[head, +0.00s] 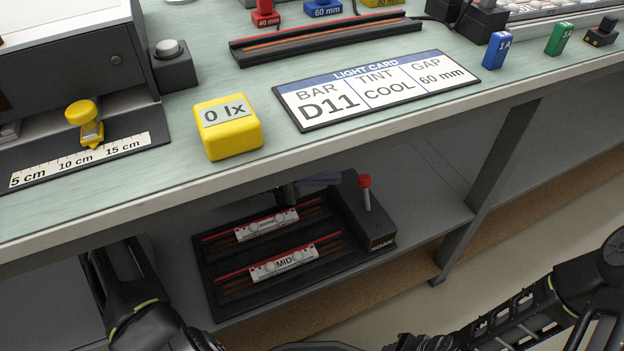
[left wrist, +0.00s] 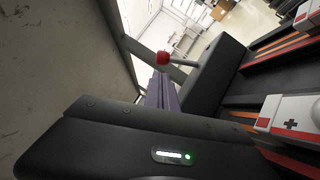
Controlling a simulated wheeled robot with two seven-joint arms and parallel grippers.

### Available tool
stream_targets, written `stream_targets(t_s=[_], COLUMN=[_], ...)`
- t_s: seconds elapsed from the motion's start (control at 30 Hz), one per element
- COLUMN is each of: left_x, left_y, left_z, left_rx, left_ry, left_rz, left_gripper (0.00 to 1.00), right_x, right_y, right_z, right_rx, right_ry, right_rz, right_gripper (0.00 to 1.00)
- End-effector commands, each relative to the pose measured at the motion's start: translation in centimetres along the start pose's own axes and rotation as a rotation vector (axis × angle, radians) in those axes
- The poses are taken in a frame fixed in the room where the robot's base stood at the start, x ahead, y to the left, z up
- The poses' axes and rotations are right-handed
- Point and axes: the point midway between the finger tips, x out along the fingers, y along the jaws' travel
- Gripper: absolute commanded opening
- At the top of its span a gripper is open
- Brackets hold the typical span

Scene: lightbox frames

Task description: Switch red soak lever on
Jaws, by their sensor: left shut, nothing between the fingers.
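The red soak lever (head: 366,194) has a red knob on a thin grey stem. It stands upright on the black dock (head: 381,226) on the shelf under the bench. In the left wrist view its red knob (left wrist: 162,58) shows just beyond the fingertips, with the stem running right to the dock. My left gripper (head: 322,179) is under the bench edge, left of the lever and partly hidden. Its greyish-purple fingers (left wrist: 160,92) are shut and empty, apart from the knob as far as I can tell. My right arm shows at lower right, but its gripper is not visible.
Two white bars, one marked MID (head: 284,263), lie in the dock's slots. The bench front edge (head: 300,165) overhangs the shelf. A yellow 0 lx block (head: 228,128) and a light card (head: 375,88) sit on the bench. A grey leg (head: 490,170) stands right of the dock.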

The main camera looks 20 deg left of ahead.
Motion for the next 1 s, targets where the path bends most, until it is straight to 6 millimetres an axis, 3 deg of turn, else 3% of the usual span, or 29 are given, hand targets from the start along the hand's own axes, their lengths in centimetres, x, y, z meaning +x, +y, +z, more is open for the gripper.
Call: stream_targets(t_s=[0.1,0.3,1.0], left_x=[1.9,3.7,4.2], left_y=[-0.2,-0.1,0.4], left_z=[0.0,0.0,0.3], left_rx=[0.000,0.001,0.036], left_ry=[-0.004,-0.001,0.000], left_rz=[0.000,0.000,-0.026], left_gripper=[0.00,0.00,0.00], right_x=[0.7,1.1,0.3], right_y=[0.2,0.3,0.1], right_z=[0.0,-0.1,-0.1], right_rx=[0.000,0.000,0.000], right_ry=[0.002,0.006,0.003], right_rz=[0.000,0.000,0.000], right_gripper=[0.36,0.36,0.36])
